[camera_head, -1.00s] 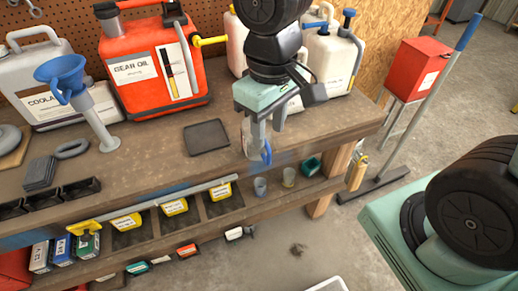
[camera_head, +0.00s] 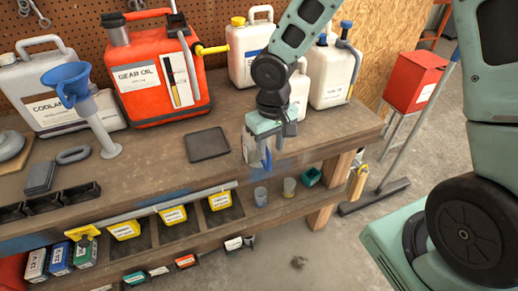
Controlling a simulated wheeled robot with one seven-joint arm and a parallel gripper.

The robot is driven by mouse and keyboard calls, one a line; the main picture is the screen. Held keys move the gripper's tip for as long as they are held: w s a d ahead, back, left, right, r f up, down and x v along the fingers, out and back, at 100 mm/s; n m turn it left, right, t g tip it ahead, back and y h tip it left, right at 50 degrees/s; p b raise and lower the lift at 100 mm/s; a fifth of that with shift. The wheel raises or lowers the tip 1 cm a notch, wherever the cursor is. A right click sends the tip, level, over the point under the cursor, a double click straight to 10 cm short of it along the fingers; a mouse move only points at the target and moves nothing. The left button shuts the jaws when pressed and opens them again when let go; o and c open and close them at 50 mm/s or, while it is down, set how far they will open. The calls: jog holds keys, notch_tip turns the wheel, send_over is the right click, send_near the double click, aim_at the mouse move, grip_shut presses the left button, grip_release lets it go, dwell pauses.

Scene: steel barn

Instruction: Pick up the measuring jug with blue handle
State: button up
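The measuring jug (camera_head: 248,153) is a small pale vessel with a blue handle (camera_head: 267,158). It stands at the front edge of the wooden bench, right of the dark square pad. My gripper (camera_head: 267,148) points down right over it, and its fingers are spread apart around the jug's upper part. The gripper hides much of the jug. I see no gap or firm contact clearly, as the view is small and the jug is partly covered.
The bench (camera_head: 160,170) holds a red gear oil can (camera_head: 137,76), a coolant can (camera_head: 40,80), a blue funnel (camera_head: 68,80) and a dark pad (camera_head: 207,144). White jugs (camera_head: 333,70) stand behind my gripper. Cups (camera_head: 261,196) sit on the lower shelf.

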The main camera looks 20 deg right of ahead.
aim_at(269, 171)
jog(key=shift+s+a+f, duration=0.1)
jog(key=shift+a+f, duration=0.05)
jog(key=shift+f, duration=3.15)
grip_shut()
